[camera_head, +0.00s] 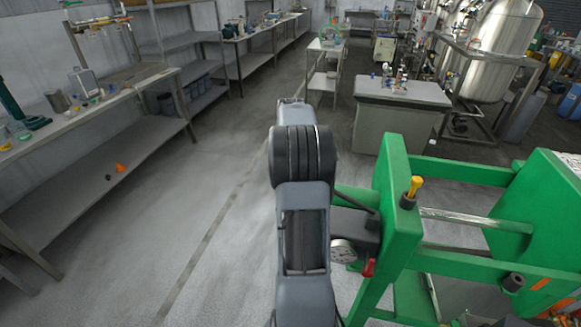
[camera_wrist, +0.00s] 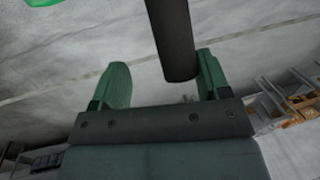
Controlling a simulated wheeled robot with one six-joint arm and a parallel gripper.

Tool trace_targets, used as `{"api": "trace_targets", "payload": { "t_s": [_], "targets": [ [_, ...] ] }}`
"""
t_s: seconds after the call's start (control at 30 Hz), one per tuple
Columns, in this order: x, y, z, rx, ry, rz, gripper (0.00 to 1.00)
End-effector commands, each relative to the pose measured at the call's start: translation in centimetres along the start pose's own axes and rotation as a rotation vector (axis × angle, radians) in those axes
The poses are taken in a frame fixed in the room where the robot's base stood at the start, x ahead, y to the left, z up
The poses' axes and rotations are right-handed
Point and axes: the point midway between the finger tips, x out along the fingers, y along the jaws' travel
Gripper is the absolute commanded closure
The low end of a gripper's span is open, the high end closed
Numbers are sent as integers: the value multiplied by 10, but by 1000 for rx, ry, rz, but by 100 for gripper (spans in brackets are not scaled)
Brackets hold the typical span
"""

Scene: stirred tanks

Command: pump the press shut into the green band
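The press is a green frame (camera_head: 400,200) at the right of the head view, with a steel rod (camera_head: 460,217) across it. A round white gauge (camera_head: 343,250) sits on its near left side; its needle and green band are too small to read. A red knob (camera_head: 368,267) is beside the gauge. My gripper (camera_wrist: 162,64) shows in the wrist view with two green fingers spread apart. A dark round bar (camera_wrist: 172,35), seemingly the pump handle, ends between the fingers, close to the right one and clear of the left. My arm hides the gripper in the head view.
A bench (camera_head: 95,110) with small items runs along the left. A grey cabinet (camera_head: 400,95) with bottles and a steel tank (camera_head: 500,45) stand beyond the press. The floor left of my arm is clear.

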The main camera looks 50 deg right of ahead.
Motion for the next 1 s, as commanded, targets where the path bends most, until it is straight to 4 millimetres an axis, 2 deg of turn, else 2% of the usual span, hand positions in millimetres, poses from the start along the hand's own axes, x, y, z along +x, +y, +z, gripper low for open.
{"api": "trace_targets", "payload": {
  "t_s": [0.03,0.33,1.0],
  "targets": [
    [-7,3,0,2,6,22,45],
    [-8,3,3,5,5,16,45],
    [-52,2,23,4,1,11,45]
  ]
}}
